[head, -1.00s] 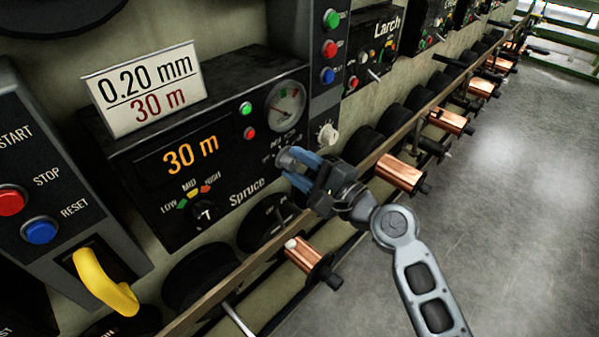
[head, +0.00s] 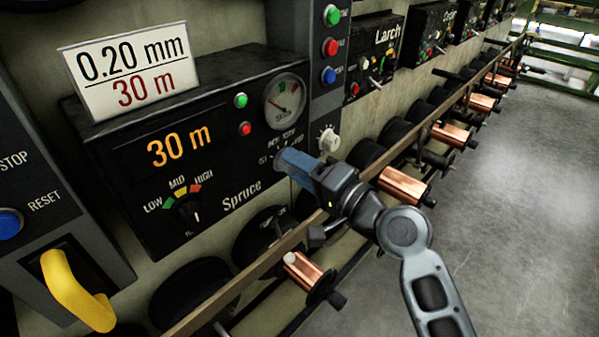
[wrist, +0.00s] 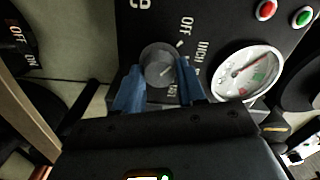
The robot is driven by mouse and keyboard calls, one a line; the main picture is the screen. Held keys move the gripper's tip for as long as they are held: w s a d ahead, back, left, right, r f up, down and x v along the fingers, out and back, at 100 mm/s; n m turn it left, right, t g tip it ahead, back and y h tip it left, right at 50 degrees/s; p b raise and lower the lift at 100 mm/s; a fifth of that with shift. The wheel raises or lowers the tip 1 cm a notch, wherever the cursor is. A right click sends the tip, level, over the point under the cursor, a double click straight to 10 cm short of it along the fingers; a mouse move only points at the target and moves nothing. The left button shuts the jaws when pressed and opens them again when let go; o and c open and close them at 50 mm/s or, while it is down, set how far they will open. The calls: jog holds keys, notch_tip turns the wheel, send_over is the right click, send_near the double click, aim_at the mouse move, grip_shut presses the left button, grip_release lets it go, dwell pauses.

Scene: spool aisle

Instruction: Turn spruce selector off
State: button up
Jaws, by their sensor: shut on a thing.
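The Spruce box (head: 215,165) is black, with an orange "30 m" readout. Its selector (wrist: 158,62) is a round grey knob below the dial gauge, with OFF, INCH and another label around it in the wrist view. A pale mark shows near OFF; the exact setting is hard to read. My gripper (wrist: 158,82) has its blue fingers on either side of the knob, shut on it. In the head view my gripper (head: 287,163) covers most of the selector (head: 279,158).
A white knob (head: 328,140) sits just right of the selector. A LOW-MID-HIGH knob (head: 190,210) is at the lower left. A rail (head: 245,270) and copper spools (head: 405,186) run below my gripper. Open floor (head: 520,200) lies to the right.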

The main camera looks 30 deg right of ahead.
jog(key=shift+f+n, duration=0.1)
jog(key=shift+n, duration=0.2)
jog(key=o, duration=1.1)
jog(key=shift+c, duration=0.2)
jog(key=v, duration=0.7)
jog(key=shift+s+b, duration=0.35)
jog(key=shift+d, duration=0.1)
